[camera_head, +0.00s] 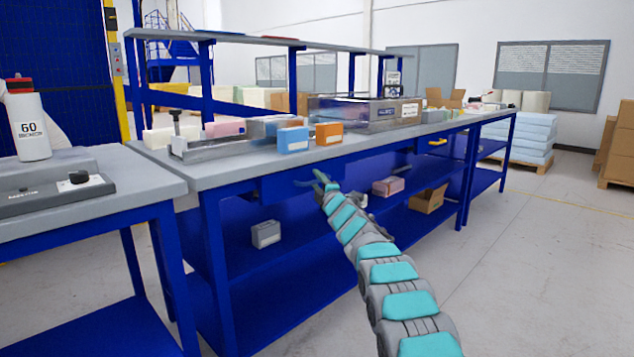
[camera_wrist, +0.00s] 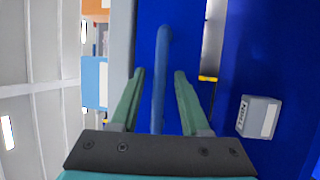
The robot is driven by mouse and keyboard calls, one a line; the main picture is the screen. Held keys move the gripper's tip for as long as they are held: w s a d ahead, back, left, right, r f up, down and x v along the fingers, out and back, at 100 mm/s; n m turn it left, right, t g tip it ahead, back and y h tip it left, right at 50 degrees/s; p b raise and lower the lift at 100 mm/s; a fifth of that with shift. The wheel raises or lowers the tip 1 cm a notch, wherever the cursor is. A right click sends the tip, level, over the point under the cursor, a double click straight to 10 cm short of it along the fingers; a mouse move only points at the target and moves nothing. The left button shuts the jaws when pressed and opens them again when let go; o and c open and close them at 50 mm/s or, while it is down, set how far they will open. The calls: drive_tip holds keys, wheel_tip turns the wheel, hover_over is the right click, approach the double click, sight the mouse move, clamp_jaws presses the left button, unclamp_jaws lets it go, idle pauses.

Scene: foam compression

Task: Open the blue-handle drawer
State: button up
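The blue drawer (camera_head: 283,187) sits under the grey tabletop and looks closed. In the wrist view its front (camera_wrist: 184,28) fills the upper middle. The blue bar handle (camera_wrist: 161,85) runs up the picture between my fingers. My gripper (camera_wrist: 160,72) is open, with one green finger on each side of the handle and a visible gap on both sides. In the head view my gripper (camera_head: 327,182) is at the drawer front, and the handle is hard to make out there.
The workbench (camera_head: 225,170) holds orange and blue boxes near the edge above the drawer. A grey box (camera_head: 266,234) stands on the lower shelf and shows in the wrist view (camera_wrist: 259,117). A yellow handle (camera_head: 438,142) is farther right. The floor in front is clear.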

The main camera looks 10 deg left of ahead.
clamp_jaws()
idle(1.2)
